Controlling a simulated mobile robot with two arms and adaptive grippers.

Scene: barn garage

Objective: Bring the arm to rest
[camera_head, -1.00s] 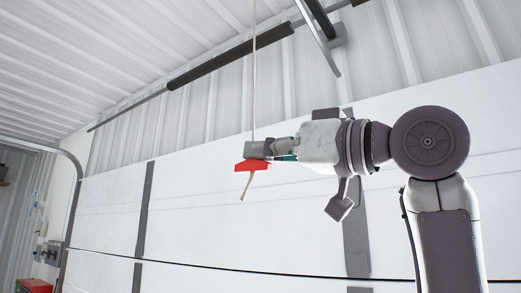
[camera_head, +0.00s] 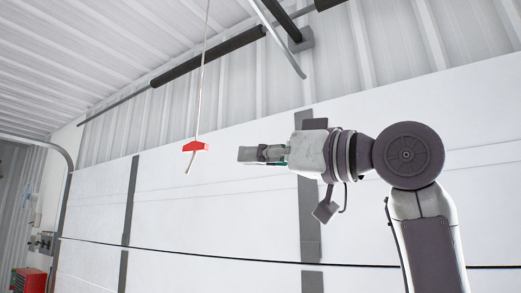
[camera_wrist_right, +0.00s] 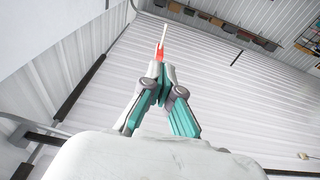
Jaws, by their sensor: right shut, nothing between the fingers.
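My right gripper (camera_head: 250,154) is raised at the end of my right arm (camera_head: 409,155), pointing left in the head view. It is shut and holds nothing. A red handle (camera_head: 195,146) hangs on a pale cord (camera_head: 203,70) to the left of the gripper, with a clear gap between them. In the right wrist view the shut fingertips (camera_wrist_right: 160,70) show with the red handle (camera_wrist_right: 159,54) beyond them. My left gripper is in neither view.
A white sectional garage door (camera_head: 215,205) fills the wall behind. Dark door rails (camera_head: 210,58) run overhead below the corrugated ceiling. A red cabinet (camera_head: 30,280) stands at the lower left. The air around the gripper is clear.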

